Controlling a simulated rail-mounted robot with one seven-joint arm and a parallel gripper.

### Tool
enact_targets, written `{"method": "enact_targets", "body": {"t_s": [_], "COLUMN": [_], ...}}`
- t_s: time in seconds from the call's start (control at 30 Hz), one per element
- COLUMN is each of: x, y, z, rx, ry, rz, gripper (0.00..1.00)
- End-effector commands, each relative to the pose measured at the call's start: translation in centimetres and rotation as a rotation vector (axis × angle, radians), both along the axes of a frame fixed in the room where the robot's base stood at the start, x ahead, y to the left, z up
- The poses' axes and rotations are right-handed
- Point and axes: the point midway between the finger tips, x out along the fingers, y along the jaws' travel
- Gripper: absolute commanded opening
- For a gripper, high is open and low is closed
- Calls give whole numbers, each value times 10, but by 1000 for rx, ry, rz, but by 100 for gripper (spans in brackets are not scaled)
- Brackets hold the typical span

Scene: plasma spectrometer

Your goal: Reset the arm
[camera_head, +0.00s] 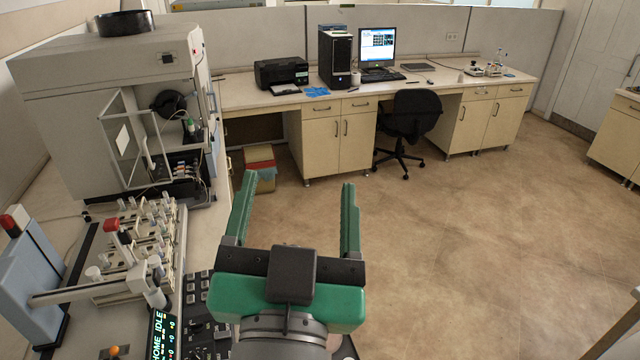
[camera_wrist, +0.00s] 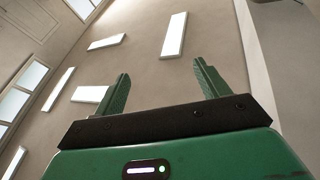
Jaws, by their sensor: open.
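My gripper (camera_head: 297,208) is green with a dark crossbar and shows at the lower middle of the head view. Its two fingers stand wide apart with nothing between them. It is held up in front of the floor, to the right of the left bench, touching nothing that I can see. In the wrist view my gripper (camera_wrist: 160,90) is also open and empty, with its fingers against the ceiling and its light panels. The rest of my arm is mostly hidden behind the gripper.
The spectrometer (camera_head: 105,75) with its door open stands at the left. A sampler rack (camera_head: 140,240) with several vials and a control panel (camera_head: 200,310) lie below it. A black chair (camera_head: 408,120) stands at the back desk. The floor (camera_head: 460,250) on the right is clear.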

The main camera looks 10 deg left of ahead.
Motion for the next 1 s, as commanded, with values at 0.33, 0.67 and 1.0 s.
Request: {"method": "enact_targets", "body": {"t_s": [0.33,0.67,1.0], "x": [-65,-63,-63], "y": [-70,-69,-66], "z": [68,94,212], "rx": [-140,-136,-117], "ry": [-298,-293,-290], "rz": [-183,-177,-160], "gripper": [74,74,74]}}
